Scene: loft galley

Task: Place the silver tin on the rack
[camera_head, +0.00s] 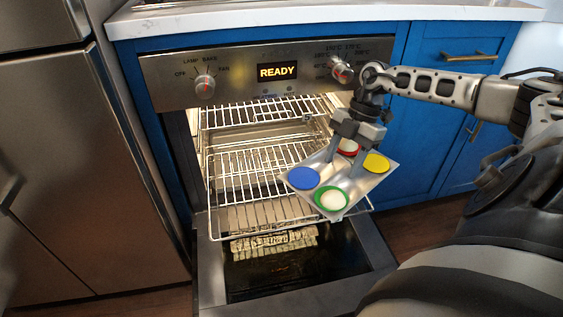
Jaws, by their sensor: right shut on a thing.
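The silver tin (344,184) is a flat tray with blue, green-rimmed white, yellow and red round cups. My right gripper (352,150) is shut on it near its far side, next to the red cup. The tin is tilted in the picture and overlaps the right part of the pulled-out wire rack (240,180). I cannot tell whether the tin touches the rack. A second wire rack (255,112) sits higher in the oven. My left gripper is not in view.
The oven door (210,265) hangs open below the racks. The control panel (230,75) reads READY, with a knob at each side. Blue cabinets (440,130) stand to the right and a steel fridge (80,160) to the left. The left part of the lower rack is bare.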

